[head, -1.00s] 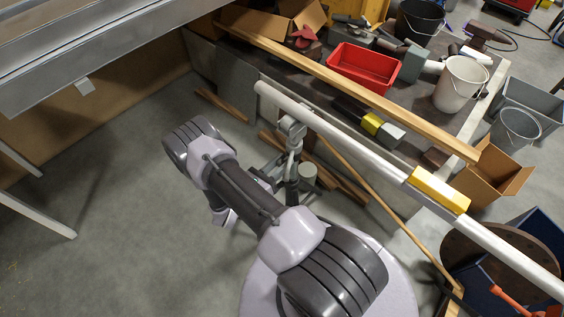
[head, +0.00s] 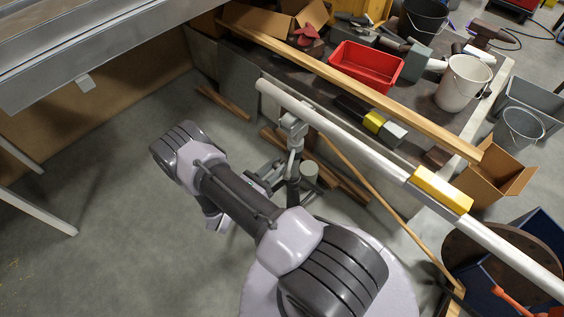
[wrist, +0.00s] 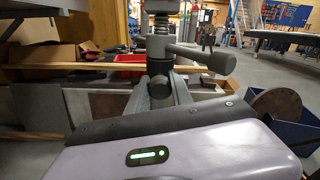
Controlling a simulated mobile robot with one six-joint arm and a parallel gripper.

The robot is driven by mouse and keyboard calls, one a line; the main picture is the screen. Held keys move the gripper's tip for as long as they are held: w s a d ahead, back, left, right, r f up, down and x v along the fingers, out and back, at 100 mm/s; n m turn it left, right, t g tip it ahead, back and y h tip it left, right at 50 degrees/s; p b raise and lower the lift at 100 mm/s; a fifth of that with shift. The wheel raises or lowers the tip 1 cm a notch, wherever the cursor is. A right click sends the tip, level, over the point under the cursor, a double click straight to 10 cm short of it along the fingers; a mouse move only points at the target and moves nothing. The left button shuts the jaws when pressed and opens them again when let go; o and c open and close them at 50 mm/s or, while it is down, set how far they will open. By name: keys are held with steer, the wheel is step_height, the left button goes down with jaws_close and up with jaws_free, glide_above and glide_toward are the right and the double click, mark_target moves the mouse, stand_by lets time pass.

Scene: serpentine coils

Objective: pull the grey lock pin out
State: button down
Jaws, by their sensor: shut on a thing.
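A grey stand (head: 292,190) rises beside the bench, with a clamp head (head: 293,127) under a long pale pipe (head: 340,130). My gripper (head: 266,181) is at the left side of the stand, partly hidden by my own arm in the head view. In the wrist view my gripper (wrist: 170,97) is shut at the post. A rounded dark grey end, which looks like the lock pin (wrist: 158,87), shows between its fingers. How deep the pin sits in the stand is hidden. A thick side knob (wrist: 221,62) sticks out to the right of the post.
A yellow sleeve (head: 441,189) sits on the pipe. The bench behind holds a red bin (head: 366,67) and a white bucket (head: 462,82). Timber strips lie on the floor near the stand. The floor to the left is clear.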

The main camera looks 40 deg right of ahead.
steer(key=c, duration=1.1)
jaws_free()
steer(key=shift+a, duration=0.1)
steer(key=a, duration=0.5)
steer(key=s+a+p, duration=0.1)
steer(key=a, duration=0.5)
steer(key=a+p, duration=0.1)
steer(key=a, duration=0.5)
steer(key=shift+s+a, duration=0.2)
